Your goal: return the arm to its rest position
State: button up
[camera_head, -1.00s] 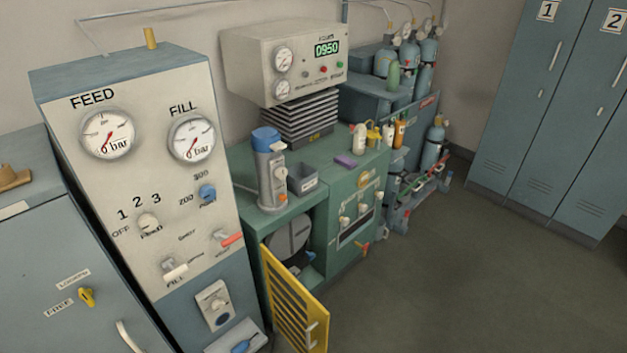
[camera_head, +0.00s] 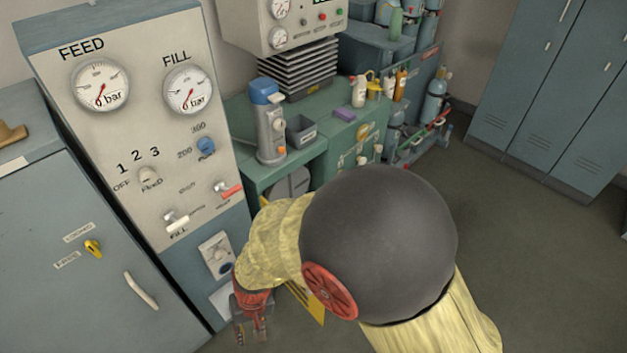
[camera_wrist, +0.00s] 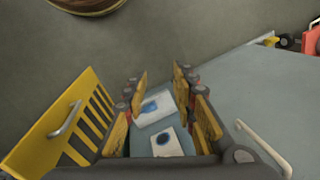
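My arm, with a dark grey joint and pale yellow sleeves, fills the lower middle of the head view. My gripper (camera_head: 250,326) hangs below its red cuff, low in front of the fill panel's base. In the wrist view my gripper (camera_wrist: 163,98) shows its yellow-padded fingers spread apart, with nothing between them. Beyond the fingers are a white plate with a dark blue knob (camera_wrist: 167,143) and a pale tray with a blue item (camera_wrist: 155,106). My arm hides part of the green bench and most of its yellow door.
The FEED/FILL gauge panel (camera_head: 135,110) and a grey cabinet (camera_head: 75,250) stand at the left. A yellow slatted door (camera_wrist: 62,128) stands open close to my gripper. The green bench (camera_head: 300,165) is behind my arm. Lockers (camera_head: 545,95) stand back right; open floor (camera_head: 540,270) lies at the right.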

jog(key=d+r+m+t+h+p, duration=0.1)
jog(key=d+r+m+t, duration=0.3)
jog(key=d+r, duration=2.9)
jog(key=d+t+h, duration=0.1)
jog(key=d+t, duration=0.1)
jog(key=t, duration=0.1)
jog(key=shift+w+d+m, duration=0.2)
jog(key=shift+w+m, duration=0.05)
jog(key=shift+m, duration=0.05)
